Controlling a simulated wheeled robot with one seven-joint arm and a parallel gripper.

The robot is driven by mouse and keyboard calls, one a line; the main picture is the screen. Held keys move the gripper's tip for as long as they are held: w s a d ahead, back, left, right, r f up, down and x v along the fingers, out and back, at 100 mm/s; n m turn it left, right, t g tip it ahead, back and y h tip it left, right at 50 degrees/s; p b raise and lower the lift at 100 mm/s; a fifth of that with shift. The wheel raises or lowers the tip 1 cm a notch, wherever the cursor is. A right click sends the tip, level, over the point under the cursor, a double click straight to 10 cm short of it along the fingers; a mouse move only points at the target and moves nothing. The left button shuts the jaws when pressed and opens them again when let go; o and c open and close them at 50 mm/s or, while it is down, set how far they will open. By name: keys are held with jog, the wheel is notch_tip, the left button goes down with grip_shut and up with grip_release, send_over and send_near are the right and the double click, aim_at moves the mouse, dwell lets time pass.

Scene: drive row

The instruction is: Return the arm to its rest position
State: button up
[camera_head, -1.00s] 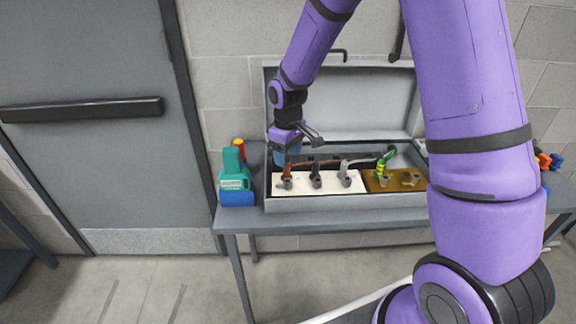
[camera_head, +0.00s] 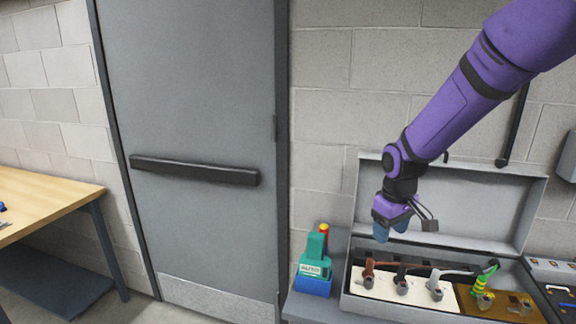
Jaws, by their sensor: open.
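My purple arm (camera_head: 450,115) reaches in from the upper right. My gripper (camera_head: 391,230) hangs from its end with blue fingertips pointing down, open, with nothing seen between them. It is in front of the raised lid of the grey box, above the box's left part and apart from the row of levers in it. The rest of my arm is out of view to the right.
The open grey box (camera_head: 362,302) stands on a grey table, its lid (camera_head: 490,210) raised. A teal device (camera_head: 314,262) stands left of it. A grey door with a black push bar (camera_head: 195,170) is left. A wooden table (camera_head: 45,195) stands far left.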

jog(key=s+d+r+m+t, duration=0.2)
jog(key=s+d+r+m, duration=0.1)
jog(key=s+r, duration=1.05)
jog(key=s+d+r+m+t, duration=0.1)
jog(key=s+r, duration=0.1)
jog(key=s, duration=0.4)
jog(key=s+d+r+m+t, duration=0.1)
jog(key=s+r, duration=0.2)
jog(key=s, duration=0.4)
jog(key=shift+r+m, duration=0.15)
jog(key=shift+m, duration=0.15)
